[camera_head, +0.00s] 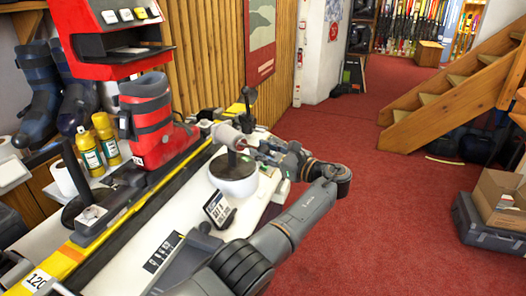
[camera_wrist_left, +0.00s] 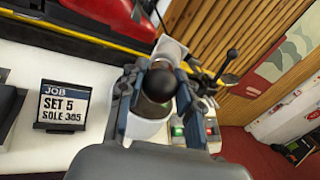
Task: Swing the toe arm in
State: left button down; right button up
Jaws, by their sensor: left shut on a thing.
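My left gripper (camera_head: 250,146) reaches in over the bench from the right. In the left wrist view, the left gripper (camera_wrist_left: 155,92) has its fingers on both sides of a dark round knob (camera_wrist_left: 158,80), closed on it. A red and black ski boot (camera_head: 150,112) stands upright on the yellow-edged bench rail. My right gripper is not in view.
A job sign (camera_head: 218,208) reading SET 5 stands close by on the white bench top. A black-knobbed lever (camera_head: 248,95) rises beyond the gripper. Yellow bottles (camera_head: 104,137) and a red machine (camera_head: 110,40) stand left. Red carpet (camera_head: 400,220) is open at right.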

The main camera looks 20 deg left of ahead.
pick_arm(q)
jog(key=c, duration=0.9)
grip_release()
jog(key=shift+f, duration=0.2)
jog(key=shift+r, duration=0.1)
notch_tip(320, 180, up, 10)
